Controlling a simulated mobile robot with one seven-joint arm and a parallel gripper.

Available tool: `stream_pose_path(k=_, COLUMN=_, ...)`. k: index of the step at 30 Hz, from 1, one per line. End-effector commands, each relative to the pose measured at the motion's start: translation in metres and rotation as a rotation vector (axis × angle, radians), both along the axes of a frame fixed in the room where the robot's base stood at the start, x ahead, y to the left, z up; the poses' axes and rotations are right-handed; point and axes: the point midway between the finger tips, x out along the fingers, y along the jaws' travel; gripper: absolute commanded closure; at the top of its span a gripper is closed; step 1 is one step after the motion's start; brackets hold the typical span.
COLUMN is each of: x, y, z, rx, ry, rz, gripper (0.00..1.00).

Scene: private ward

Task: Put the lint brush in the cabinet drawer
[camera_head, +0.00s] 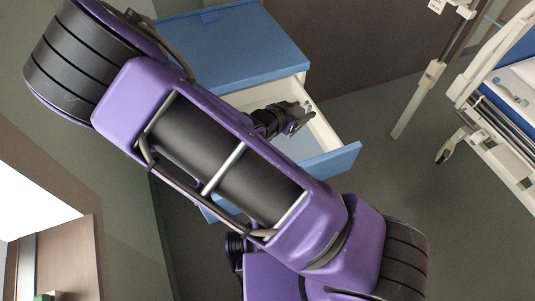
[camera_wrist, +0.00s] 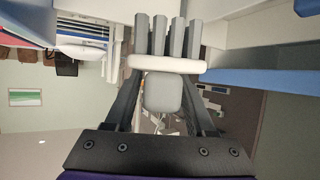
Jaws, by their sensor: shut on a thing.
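The blue cabinet (camera_head: 235,50) stands at the top of the head view, and its drawer (camera_head: 335,162) is pulled open. The drawer has pale inner walls and a blue front. My gripper (camera_head: 297,120) is over the open drawer, partly hidden by my arm. In the wrist view my gripper (camera_wrist: 168,45) is shut on a pale piece, apparently the lint brush (camera_wrist: 168,64); a white bar lies across the fingers with a grey rounded part beside it. The blue drawer front (camera_wrist: 265,78) shows at the right there. I cannot tell whether the brush touches the drawer.
My arm covers the middle of the head view and hides part of the cabinet. A bed (camera_head: 515,95) on a white frame and a stand pole (camera_head: 425,90) are at the right. Bare floor (camera_head: 400,170) lies between them and the drawer.

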Motion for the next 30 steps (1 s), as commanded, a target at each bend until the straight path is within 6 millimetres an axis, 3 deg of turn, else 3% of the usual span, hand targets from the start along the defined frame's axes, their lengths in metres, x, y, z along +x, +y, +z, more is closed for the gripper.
stream_pose_path(k=12, x=-0.01, y=-0.004, z=-0.067, rx=-0.006, ry=-0.002, rz=-0.047, gripper=1.0)
stream_pose_path(k=17, x=-0.01, y=-0.003, z=-0.08, rx=-0.003, ry=-0.003, rz=-0.047, gripper=1.0)
stream_pose_path(k=24, x=-0.01, y=-0.004, z=-0.113, rx=-0.004, ry=-0.003, rz=-0.045, gripper=1.0)
stream_pose_path(k=30, x=-0.01, y=-0.003, z=-0.118, rx=-0.001, ry=-0.005, rz=-0.047, gripper=1.0)
